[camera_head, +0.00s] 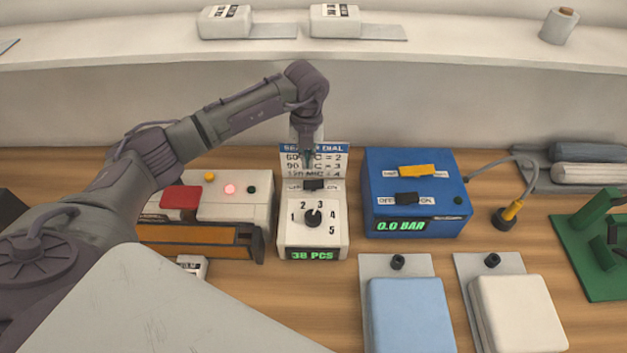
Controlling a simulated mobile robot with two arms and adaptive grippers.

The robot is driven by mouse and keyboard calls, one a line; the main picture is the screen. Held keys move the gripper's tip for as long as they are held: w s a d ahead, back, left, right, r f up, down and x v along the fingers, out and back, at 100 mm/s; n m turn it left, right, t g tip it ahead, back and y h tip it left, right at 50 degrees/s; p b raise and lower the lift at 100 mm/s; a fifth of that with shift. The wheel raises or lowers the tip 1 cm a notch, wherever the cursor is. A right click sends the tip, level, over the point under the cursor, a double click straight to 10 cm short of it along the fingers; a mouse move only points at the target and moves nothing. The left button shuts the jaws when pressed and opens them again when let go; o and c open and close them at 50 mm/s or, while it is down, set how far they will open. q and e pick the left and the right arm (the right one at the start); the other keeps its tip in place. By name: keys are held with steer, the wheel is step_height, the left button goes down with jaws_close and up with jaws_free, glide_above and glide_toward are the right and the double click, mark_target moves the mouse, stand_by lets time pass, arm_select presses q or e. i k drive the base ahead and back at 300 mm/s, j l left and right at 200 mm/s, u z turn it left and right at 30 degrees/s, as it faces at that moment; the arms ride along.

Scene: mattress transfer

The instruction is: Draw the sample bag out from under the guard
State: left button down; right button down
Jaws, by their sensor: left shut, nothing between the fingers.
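My left gripper (308,158) is shut and empty. It points down at the dial unit (333,225), above its black switch (314,184) and in front of the printed dial card (335,165). I cannot tell whether it touches the switch. The dial unit shows "38 PCS". To its left is a white machine (252,190) with a red lit lamp and a dark and orange front part (190,235), possibly the guard. A small white lettered item (192,266) lies by its front edge, partly hidden. I cannot clearly make out the sample bag. My right gripper is out of view.
A blue box (375,168) reading "0.0 BAR" stands right of the dial unit. Blue (412,318) and white (517,315) pads lie on plates in front. A green fixture (600,250) is at the right. My left arm and a pale panel cover the lower left.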

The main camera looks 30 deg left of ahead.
mark_target(197, 265)
steer(key=k, duration=2)
